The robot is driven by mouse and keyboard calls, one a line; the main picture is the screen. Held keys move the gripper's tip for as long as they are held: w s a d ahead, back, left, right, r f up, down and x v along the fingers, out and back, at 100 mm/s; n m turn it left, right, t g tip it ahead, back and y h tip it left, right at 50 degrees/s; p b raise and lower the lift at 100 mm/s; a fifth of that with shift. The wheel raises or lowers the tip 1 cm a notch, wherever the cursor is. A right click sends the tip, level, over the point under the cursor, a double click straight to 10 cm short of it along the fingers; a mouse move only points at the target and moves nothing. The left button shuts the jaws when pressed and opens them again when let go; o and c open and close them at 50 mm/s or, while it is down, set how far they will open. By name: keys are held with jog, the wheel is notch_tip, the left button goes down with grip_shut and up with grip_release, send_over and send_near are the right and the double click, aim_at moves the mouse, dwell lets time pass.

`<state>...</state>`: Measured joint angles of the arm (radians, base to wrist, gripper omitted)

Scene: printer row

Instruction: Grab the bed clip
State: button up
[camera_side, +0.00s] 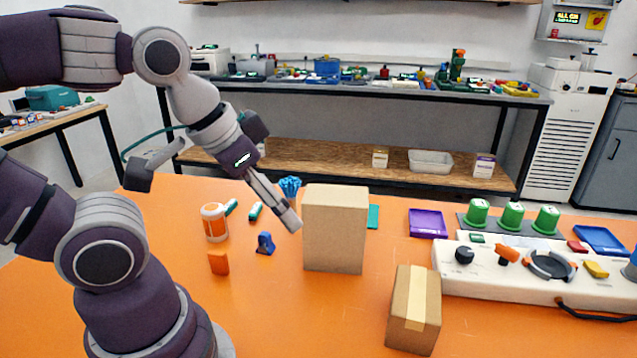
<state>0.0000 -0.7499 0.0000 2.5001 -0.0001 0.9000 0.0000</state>
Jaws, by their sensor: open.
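I cannot tell for certain which piece is the bed clip. A small blue upright piece (265,243) with a rounded top and wider foot stands on the orange table and may be it. Two small green and white pieces, one on the left (231,207) and one on the right (255,211), lie behind it. My gripper (290,221) is open and empty, pointing down and to the right. Its fingertips appear above and right of the blue piece, beside the tall cardboard box. The fingers overlap in this view, hiding the gap between them.
The tall cardboard box (335,230) hides part of a teal piece (373,216). An orange bottle (214,222) and orange block (218,262) stand left. A taped box (413,310), purple tray (427,223) and white printer base (490,272) lie right. The front middle of the table is clear.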

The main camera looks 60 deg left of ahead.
jog(key=n+g, duration=0.6)
jog(key=n, duration=0.2)
send_near(264, 233)
jog(key=shift+d, duration=0.4)
jog(key=f, duration=1)
jog(key=shift+s+a+f, duration=0.2)
jog(key=shift+a+f, duration=0.1)
jog(key=shift+a, duration=0.05)
grip_shut()
